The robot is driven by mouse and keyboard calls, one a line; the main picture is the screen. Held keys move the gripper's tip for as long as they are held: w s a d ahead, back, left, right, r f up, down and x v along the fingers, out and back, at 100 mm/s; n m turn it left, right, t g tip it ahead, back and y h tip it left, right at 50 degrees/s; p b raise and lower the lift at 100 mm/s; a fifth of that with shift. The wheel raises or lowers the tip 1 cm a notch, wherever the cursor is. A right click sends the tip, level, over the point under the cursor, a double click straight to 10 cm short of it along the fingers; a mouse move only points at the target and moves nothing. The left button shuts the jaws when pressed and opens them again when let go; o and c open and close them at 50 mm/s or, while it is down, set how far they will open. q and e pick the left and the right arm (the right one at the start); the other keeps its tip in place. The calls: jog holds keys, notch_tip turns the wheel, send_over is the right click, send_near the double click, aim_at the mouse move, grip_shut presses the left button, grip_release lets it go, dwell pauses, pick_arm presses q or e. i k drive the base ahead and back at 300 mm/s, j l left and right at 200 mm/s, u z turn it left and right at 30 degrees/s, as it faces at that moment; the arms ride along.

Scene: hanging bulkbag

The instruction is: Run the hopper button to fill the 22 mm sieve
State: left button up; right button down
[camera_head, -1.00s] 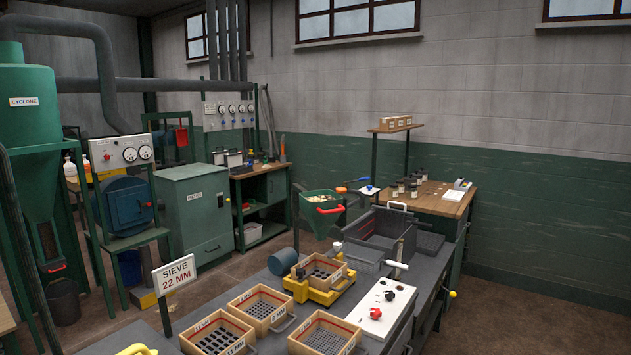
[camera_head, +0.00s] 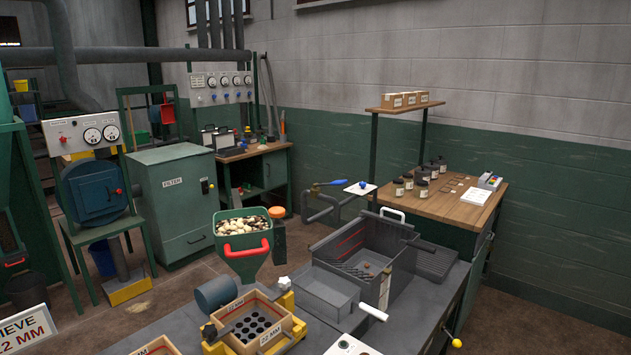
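The 22 mm sieve (camera_head: 270,340) is a wooden square box with a red line inside and a dark floor with large round holes. It sits in a yellow shaker frame (camera_head: 298,331) on the bench, and I see no stones in it. The green hopper (camera_head: 245,241), full of pale and brown stones, stands just behind the sieve, with a red curved handle on its front. An orange round button (camera_head: 277,212) tops a dark post at the hopper's right. Neither of my grippers is in view.
A sign reading 22 MM (camera_head: 26,331) stands at the lower left. A grey open box (camera_head: 325,295) and a larger grey bin (camera_head: 370,262) are right of the sieve. A white control panel (camera_head: 350,346) and another wooden sieve (camera_head: 156,347) are cut off at the bottom.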

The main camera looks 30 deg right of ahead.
aim_at(277, 212)
jog(key=i+l, duration=0.1)
jog(key=l, duration=0.3)
jog(key=i+l, duration=0.1)
jog(key=l, duration=0.35)
jog(key=i+l, duration=0.15)
jog(key=l, duration=0.25)
jog(key=i+l, duration=0.1)
jog(key=l, duration=0.3)
